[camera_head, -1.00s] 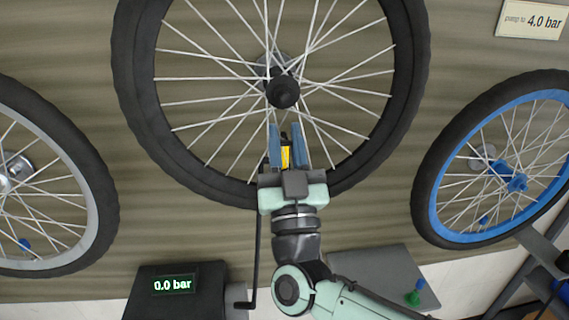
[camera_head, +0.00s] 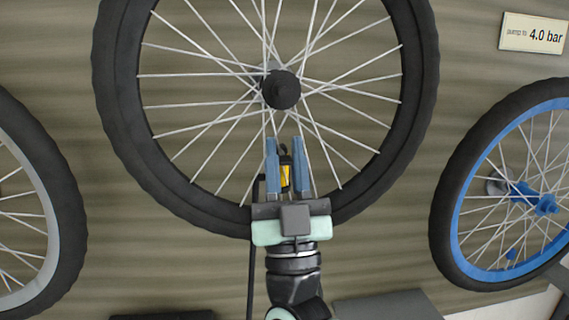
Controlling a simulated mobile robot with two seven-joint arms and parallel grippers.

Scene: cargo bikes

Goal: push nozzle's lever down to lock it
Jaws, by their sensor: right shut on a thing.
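My right gripper (camera_head: 286,165) is in front of the lower rim of the middle wheel (camera_head: 413,110), its two blue fingers pointing up toward the hub. It is shut on the nozzle (camera_head: 285,178), a small black and yellow piece between the fingers. A black hose (camera_head: 251,260) runs down beside the wrist on the left. The nozzle's lever cannot be told apart from the rest of it, and the fingers and palm hide the valve. My left gripper is not in view.
A grey-rimmed wheel (camera_head: 62,215) is at the left and a blue-rimmed wheel (camera_head: 447,215) at the right. A sign (camera_head: 533,33) reading 4.0 bar is at the upper right. Dark box tops (camera_head: 388,307) show at the bottom edge. The wall between the wheels is clear.

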